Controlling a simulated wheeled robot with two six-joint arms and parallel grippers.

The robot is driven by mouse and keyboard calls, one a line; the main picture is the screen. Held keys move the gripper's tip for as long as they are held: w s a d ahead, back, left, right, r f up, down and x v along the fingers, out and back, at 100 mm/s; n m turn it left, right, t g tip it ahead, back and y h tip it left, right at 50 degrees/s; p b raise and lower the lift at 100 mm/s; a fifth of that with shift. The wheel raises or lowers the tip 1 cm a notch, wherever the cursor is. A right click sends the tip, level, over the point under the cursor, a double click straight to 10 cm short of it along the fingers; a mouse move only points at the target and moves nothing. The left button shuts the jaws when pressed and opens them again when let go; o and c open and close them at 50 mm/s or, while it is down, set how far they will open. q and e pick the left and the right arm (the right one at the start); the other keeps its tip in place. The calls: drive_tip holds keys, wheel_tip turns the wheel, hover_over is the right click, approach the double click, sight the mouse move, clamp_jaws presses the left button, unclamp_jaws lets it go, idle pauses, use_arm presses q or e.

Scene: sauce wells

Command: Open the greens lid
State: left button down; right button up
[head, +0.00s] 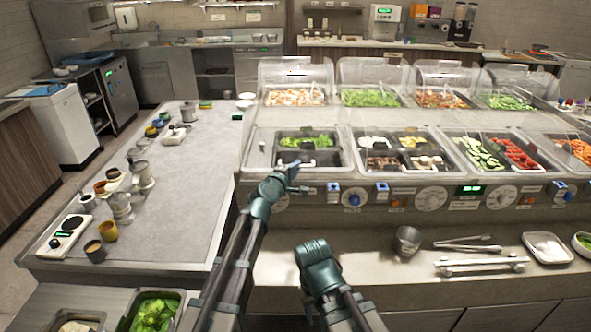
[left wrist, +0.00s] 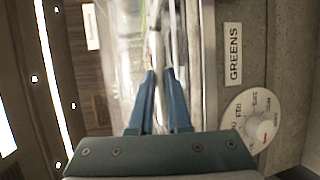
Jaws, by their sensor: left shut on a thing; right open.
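The GREENS label (left wrist: 233,53) shows in the left wrist view, to the right of my left gripper (left wrist: 159,72). The blue fingers are shut on a thin pale bar, which looks like the handle of the clear greens lid (left wrist: 125,50). In the head view my left gripper (head: 294,178) is at the front edge of the front-left well, which holds greens (head: 306,142). The lid's outline is hard to make out there. My right gripper (head: 318,255) is lower, above the front counter and apart from the lid; its fingertips are hidden.
A dial (left wrist: 252,118) is close right of the left gripper. Clear domed covers (head: 295,75) stand over the back row of wells. A metal cup (head: 407,240), tongs (head: 468,242) and a white tray (head: 547,248) are on the front counter. A grey table (head: 190,185) is at left.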

use_arm(q)
drive_tip(key=w+r+p, duration=0.4)
drive_tip(key=r+p, duration=0.6)
drive_tip(key=w+r+p, duration=0.4)
drive_tip(key=r+p, duration=0.5)
drive_tip(key=r, duration=0.2)
drive_tip(key=w+r+p, duration=1.1)
drive_tip(key=w+p, duration=0.1)
drive_tip(key=w, duration=0.2)
drive_tip(key=shift+w, duration=0.4)
drive_tip(key=shift+r, duration=0.1)
drive_tip(key=c, duration=1.3)
unclamp_jaws()
drive_tip(key=shift+o, duration=0.7)
drive_tip(key=shift+s+r, duration=0.15)
drive_tip(key=shift+s, duration=0.05)
